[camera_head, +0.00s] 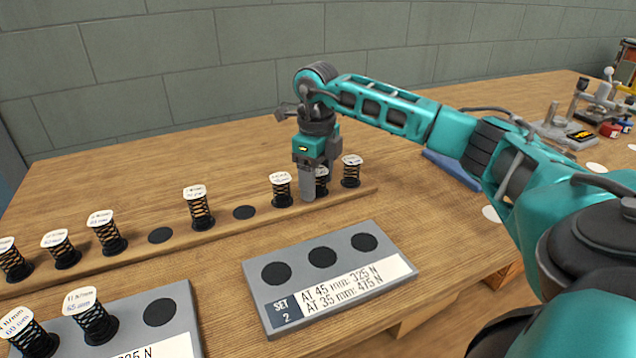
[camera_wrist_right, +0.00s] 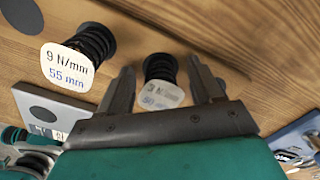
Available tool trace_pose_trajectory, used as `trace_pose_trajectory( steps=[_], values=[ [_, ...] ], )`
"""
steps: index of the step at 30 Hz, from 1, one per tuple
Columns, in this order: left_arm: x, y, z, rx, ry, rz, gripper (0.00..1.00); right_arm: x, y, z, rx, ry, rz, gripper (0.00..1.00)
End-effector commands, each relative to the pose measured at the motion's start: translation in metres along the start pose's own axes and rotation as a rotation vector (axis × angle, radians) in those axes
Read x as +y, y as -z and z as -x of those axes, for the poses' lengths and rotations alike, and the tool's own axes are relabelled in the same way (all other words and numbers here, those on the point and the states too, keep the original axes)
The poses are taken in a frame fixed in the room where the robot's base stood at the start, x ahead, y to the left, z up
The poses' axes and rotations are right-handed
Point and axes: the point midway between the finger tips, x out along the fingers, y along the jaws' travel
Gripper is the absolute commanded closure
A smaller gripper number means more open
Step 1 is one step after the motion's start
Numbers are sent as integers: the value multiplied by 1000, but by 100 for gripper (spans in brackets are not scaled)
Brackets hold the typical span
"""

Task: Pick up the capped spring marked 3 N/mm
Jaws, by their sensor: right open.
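My right gripper (camera_head: 314,190) points down over the row of capped springs on the wooden strip. In the right wrist view its two fingers (camera_wrist_right: 161,70) are open, one on each side of a black spring with a pale cap (camera_wrist_right: 162,95). That cap's print is faint and seems to begin with 3 N/mm. In the head view this spring (camera_head: 322,182) is partly hidden behind a finger. Whether the fingers touch it is unclear. A capped spring marked 9 N/mm, 55 mm (camera_wrist_right: 68,66) stands beside it. My left gripper is not in view.
Close neighbours stand left (camera_head: 281,189) and right (camera_head: 351,171) of the gripper. More capped springs (camera_head: 199,208) and empty black spots (camera_head: 244,212) continue leftward. The grey SET 2 block (camera_head: 262,300) lies in front with empty spots. Another block (camera_head: 188,310) holds springs.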

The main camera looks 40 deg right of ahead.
Motion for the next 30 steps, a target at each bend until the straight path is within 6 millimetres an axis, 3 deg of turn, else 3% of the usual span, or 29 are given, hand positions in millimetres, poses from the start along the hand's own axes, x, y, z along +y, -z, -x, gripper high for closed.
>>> trace_pose_trajectory(
  steps=[5, 23, 30],
  values=[
    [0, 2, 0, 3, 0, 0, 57, 0, 0, 0, 0, 0, 0, 35],
    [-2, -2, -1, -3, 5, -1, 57, 0, 0, 1, 0, 0, 0, 92],
    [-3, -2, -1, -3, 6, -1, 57, 0, 0, 1, -1, 0, 0, 94]
  ],
)
